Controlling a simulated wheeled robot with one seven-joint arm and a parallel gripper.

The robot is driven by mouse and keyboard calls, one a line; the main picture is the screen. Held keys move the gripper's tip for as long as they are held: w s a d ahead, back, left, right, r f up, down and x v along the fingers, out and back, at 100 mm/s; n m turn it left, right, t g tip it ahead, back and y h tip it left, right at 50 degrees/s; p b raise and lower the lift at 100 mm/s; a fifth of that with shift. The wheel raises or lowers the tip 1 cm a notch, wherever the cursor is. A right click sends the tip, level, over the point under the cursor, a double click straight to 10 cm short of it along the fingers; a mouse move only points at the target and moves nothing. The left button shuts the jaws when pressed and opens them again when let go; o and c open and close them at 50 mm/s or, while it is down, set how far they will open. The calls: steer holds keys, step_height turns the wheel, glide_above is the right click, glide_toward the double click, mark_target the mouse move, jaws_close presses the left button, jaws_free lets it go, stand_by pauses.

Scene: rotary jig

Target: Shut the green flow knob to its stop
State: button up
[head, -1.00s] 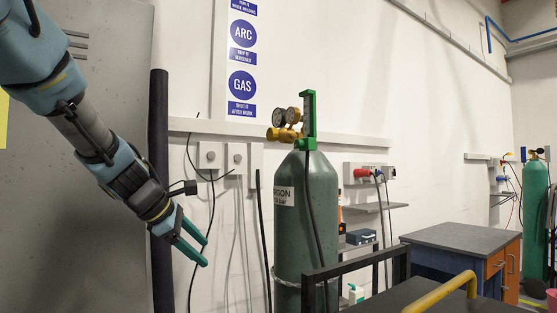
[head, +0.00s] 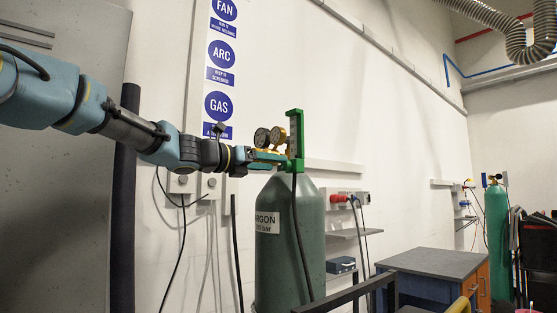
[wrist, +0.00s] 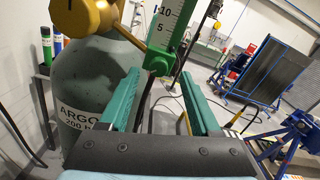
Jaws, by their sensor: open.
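The green flow meter (head: 295,138) stands upright beside the brass regulator on top of the argon cylinder (head: 290,235). In the wrist view its lower green block, with the flow knob (wrist: 158,64), shows below a white scale. My gripper (head: 281,158) reaches in from the left at the height of the meter's lower end. In the wrist view my gripper (wrist: 160,75) is open, one finger on each side of the knob. Nothing is clearly held, and I cannot tell whether a finger touches the knob. In the head view the fingers partly hide the regulator.
The brass regulator (wrist: 84,16) with two gauges sits close by the left finger. A black hose (head: 303,240) hangs down the cylinder's front. A dark rail (head: 345,297) and a grey-topped cabinet (head: 433,263) stand lower right. Open air lies above the cylinder.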

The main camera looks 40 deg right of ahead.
mark_target(284, 165)
steer(key=shift+s+d+p, duration=0.15)
steer(key=shift+d+p, duration=0.15)
steer(key=shift+d, duration=1.25)
steer(key=shift+s, duration=0.1)
jaws_close()
